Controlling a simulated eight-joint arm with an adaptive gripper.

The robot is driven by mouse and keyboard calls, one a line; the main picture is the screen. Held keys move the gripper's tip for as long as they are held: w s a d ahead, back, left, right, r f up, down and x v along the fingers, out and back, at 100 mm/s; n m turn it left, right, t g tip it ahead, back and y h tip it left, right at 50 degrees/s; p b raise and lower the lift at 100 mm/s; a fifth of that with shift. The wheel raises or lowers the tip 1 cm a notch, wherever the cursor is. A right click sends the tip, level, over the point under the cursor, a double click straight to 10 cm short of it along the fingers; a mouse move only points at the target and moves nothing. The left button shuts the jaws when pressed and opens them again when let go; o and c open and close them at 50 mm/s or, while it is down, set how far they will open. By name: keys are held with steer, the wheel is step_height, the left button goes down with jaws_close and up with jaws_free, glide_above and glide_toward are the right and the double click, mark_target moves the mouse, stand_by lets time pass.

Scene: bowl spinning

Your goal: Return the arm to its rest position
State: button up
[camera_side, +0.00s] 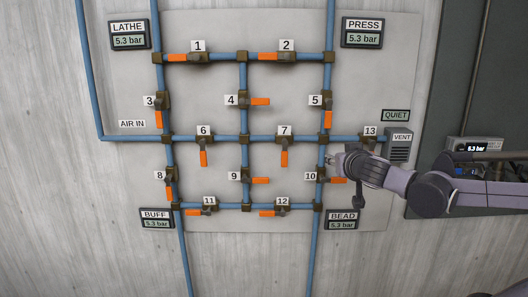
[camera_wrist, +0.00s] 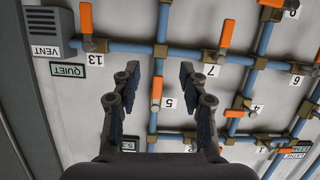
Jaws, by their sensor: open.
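My gripper (camera_side: 334,162) is in front of the right side of the pipe board (camera_side: 285,25), near valve 10 and below the pipe to valve 13. My arm reaches in from the right edge. In the wrist view my gripper (camera_wrist: 158,80) has its two fingers spread apart with nothing between them. The orange handle of valve 5 (camera_wrist: 157,90) shows in the gap, behind the fingers. I cannot tell from these views whether the gripper touches the board. The handle of valve 13 is hidden by my arm in the side view but shows in the wrist view (camera_wrist: 86,17).
Blue pipes with several orange-handled valves cover the board. The LATHE gauge (camera_side: 128,41), PRESS gauge (camera_side: 362,40), BUFF gauge (camera_side: 157,225) and BEAD gauge (camera_side: 342,225) read 5.3 bar. A vent box (camera_side: 399,152) sits close above my arm, under a QUIET sign (camera_side: 396,115).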

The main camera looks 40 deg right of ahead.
steer(key=s+a+f+n+g+y, duration=0.1)
steer(key=s+a+f+n+y, duration=0.3)
steer(key=a+f, duration=0.3)
steer(key=s+a+f+n+g+y, duration=0.2)
steer(key=s+a+f+n+y, duration=0.2)
steer(key=a, duration=0.7)
step_height(320, 180, down, 4)
steer(key=shift+f+y, duration=0.1)
steer(key=shift+y, duration=1.1)
